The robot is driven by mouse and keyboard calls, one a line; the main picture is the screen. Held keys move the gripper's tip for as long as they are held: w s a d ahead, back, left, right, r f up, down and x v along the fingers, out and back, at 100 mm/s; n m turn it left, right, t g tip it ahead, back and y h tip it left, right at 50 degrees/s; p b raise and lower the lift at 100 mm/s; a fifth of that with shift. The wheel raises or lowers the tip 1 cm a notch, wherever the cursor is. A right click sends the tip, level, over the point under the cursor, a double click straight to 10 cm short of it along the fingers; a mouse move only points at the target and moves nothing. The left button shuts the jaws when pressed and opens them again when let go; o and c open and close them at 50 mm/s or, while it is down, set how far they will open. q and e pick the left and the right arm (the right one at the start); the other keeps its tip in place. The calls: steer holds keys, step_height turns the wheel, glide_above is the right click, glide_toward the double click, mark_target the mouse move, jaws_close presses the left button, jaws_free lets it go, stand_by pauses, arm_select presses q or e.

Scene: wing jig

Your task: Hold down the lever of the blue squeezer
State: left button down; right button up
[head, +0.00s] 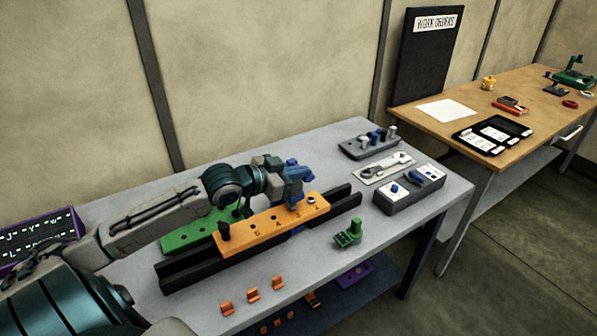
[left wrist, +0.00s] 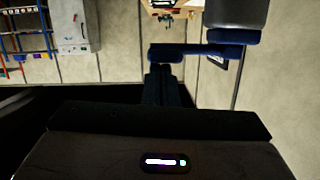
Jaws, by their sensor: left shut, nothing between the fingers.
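The blue squeezer (head: 297,192) appears as blue parts at the far half of the orange plate (head: 265,226), largely covered by my left gripper. Its lever cannot be made out separately. My left gripper (head: 291,174) is shut and empty, right over the squeezer. Whether it touches the lever is not clear. In the left wrist view, dark blue bars (left wrist: 165,87) stand past the black gripper body; I cannot tell which part they are. My right gripper is not in view.
Black rails (head: 190,280) carry the orange plate, with a green plate (head: 190,237) behind. A green squeezer (head: 348,234) stands in front. A grey block (head: 408,197) and other fixtures lie at the right. Orange clips (head: 252,295) line the near edge.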

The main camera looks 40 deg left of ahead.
arm_select(q)
steer(key=shift+s+d+f+m+b, duration=0.1)
steer(key=shift+d+f+m+b, duration=0.15)
steer(key=shift+f+m+b, duration=0.65)
steer(key=shift+f, duration=0.4)
